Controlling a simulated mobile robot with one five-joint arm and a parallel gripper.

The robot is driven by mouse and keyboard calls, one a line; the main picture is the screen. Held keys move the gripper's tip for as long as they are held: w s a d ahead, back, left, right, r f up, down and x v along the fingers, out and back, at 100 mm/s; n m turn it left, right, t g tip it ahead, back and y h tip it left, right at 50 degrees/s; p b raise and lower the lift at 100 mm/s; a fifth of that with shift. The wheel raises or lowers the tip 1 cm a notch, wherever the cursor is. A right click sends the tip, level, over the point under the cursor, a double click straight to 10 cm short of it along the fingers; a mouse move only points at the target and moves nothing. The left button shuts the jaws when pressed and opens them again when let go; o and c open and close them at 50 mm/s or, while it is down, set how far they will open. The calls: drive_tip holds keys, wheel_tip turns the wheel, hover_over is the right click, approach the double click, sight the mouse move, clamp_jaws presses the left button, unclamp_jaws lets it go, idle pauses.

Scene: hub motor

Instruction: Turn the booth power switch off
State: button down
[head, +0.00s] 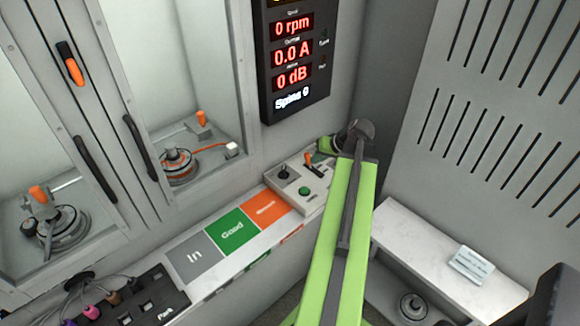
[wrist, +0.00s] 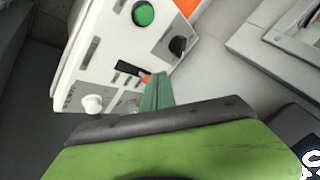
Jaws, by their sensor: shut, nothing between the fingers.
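The control panel (head: 290,200) stands at the right end of the bench in the head view. It carries a green button (wrist: 143,13), a black knob (wrist: 178,46), an orange lever (wrist: 146,78) in a dark slot and a white knob (wrist: 93,103). Their labels are too small to read, so I cannot tell which is the booth power switch. My gripper (wrist: 157,88) is shut and empty, its green tip close beside the orange lever. I cannot tell whether they touch. In the head view my gripper (head: 326,146) is just above the panel's far end.
The display (head: 292,55) above reads 0 rpm, 0.0 A and 0 dB. A bench strip with grey, green (head: 232,232) and orange fields runs left of the panel. Glass-doored cabinets hold motors at left. A white shelf (head: 430,250) with a card stands at right.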

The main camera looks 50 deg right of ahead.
sight(286, 171)
drive_tip(key=b+x, duration=0.4)
drive_tip(key=x, duration=0.1)
drive_tip(key=b+x, duration=0.4)
drive_tip(key=x, duration=0.1)
drive_tip(key=shift+s+f+b, duration=0.15)
drive_tip(key=shift+f+b, duration=0.15)
drive_tip(key=shift+f, duration=0.1)
drive_tip(key=shift+w+a+r+p, duration=0.15)
drive_tip(key=shift+w+a+p, duration=0.05)
drive_tip(key=shift+w+a, duration=0.55)
drive_tip(key=shift+w+a+r+p, duration=0.2)
drive_tip(key=shift+w+a, duration=0.4)
drive_tip(key=shift+w, duration=0.3)
